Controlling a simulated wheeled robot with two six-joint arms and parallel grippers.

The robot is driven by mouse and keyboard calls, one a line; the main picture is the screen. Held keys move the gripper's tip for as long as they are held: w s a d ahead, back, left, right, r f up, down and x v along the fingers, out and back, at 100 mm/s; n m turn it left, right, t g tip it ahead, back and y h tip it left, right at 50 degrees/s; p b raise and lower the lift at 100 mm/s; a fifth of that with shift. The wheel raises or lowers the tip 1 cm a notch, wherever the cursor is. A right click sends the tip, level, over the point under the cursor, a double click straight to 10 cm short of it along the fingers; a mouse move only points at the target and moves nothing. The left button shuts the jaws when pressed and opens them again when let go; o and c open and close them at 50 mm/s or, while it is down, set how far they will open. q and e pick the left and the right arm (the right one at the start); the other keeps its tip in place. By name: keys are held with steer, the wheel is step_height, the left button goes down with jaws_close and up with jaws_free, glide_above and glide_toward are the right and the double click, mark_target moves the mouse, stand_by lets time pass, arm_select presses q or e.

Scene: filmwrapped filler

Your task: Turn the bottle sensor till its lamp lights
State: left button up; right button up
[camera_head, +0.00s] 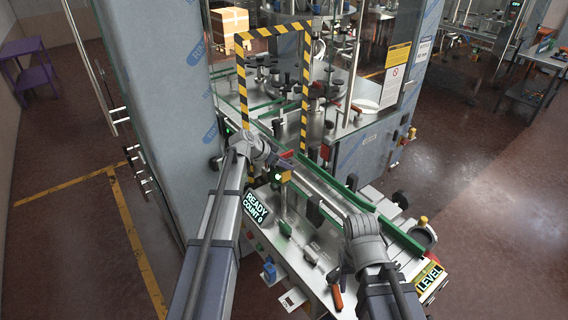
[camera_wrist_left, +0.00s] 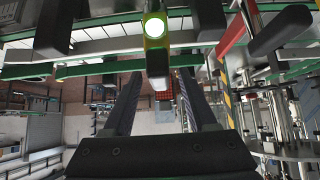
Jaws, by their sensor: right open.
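The bottle sensor (camera_head: 279,177) is a small yellow-and-black unit beside the conveyor rail, with a green glowing lamp. In the left wrist view the sensor (camera_wrist_left: 156,44) is at top centre, its round lamp bright white-green. My left gripper (camera_head: 286,162) is at the sensor. In the left wrist view its two dark fingers (camera_wrist_left: 158,78) stand apart with the sensor's lower end at their tips; I cannot tell whether they touch it. My right gripper (camera_head: 322,212) is open, low over the machine's front, small and partly hidden by its wrist.
A green-edged conveyor (camera_head: 335,193) runs along the machine. A black-and-yellow striped frame (camera_head: 243,85) stands behind the sensor. A display (camera_head: 255,208) reads READY COUNT 0. An orange-handled tool (camera_head: 336,297) and small blocks are on the front panel. Open floor (camera_head: 490,210) lies right.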

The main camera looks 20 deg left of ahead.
arm_select(q)
steer(key=p+v, duration=0.5)
steer(key=v, duration=0.2)
steer(key=shift+s+a+r, duration=0.15)
steer(key=shift+s+r, duration=0.1)
stand_by(0.3)
